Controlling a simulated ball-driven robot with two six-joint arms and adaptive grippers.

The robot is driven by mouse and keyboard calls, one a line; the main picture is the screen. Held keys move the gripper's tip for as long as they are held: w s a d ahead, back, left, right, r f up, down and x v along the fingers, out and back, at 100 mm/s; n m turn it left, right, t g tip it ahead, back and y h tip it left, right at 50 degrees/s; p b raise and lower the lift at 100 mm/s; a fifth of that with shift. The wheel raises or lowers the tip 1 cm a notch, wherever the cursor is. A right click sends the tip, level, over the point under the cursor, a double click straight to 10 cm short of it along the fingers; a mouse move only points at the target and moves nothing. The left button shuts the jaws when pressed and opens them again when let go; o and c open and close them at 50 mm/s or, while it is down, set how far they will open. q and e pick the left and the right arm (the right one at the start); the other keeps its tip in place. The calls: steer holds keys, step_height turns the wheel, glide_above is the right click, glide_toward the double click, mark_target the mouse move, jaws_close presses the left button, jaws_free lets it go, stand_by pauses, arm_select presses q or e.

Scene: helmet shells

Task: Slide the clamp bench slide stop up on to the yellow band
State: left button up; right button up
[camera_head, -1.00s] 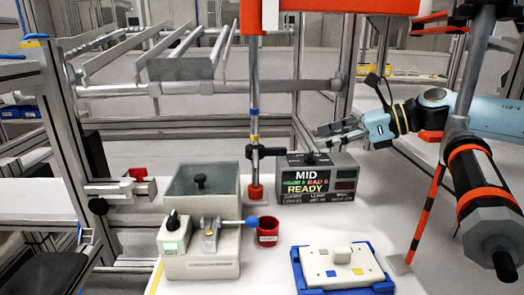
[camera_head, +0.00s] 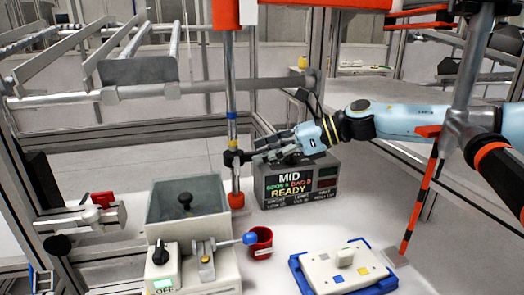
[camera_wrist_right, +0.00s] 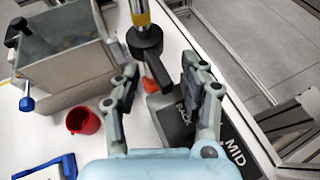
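The slide stop (camera_head: 233,158) is a black collar with a side knob on the upright post. It sits just below the yellow band (camera_head: 232,141); a blue band (camera_head: 232,115) is higher up. In the right wrist view the stop (camera_wrist_right: 146,40) is just beyond my fingertips, with the yellow band (camera_wrist_right: 140,18) behind it. My right gripper (camera_head: 256,154) is to the right of the post, at the stop's height. It is open (camera_wrist_right: 158,68), with the stop's black knob near or between the tips; contact cannot be told. My left gripper is not in view.
A display box (camera_head: 295,183) reading MID and READY stands under my right gripper. A grey bin (camera_head: 187,217), red cup (camera_head: 260,240), switch box (camera_head: 190,278) and white plate in a blue frame (camera_head: 345,268) are in front. A red-black striped rod (camera_head: 415,205) stands right.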

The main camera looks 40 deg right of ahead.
steer(key=shift+c, duration=1.1)
steer(key=shift+w, duration=0.1)
steer(key=c, duration=0.5)
jaws_close()
step_height(320, 180, up, 6)
steer(key=p, duration=0.4)
steer(key=shift+r+p, duration=0.15)
steer(key=shift+p, duration=0.25)
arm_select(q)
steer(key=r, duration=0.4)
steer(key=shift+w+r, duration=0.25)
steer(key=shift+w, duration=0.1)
arm_select(e)
steer(key=o, duration=0.8)
jaws_free()
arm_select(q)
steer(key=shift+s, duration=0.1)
arm_select(e)
steer(key=shift+f, duration=0.25)
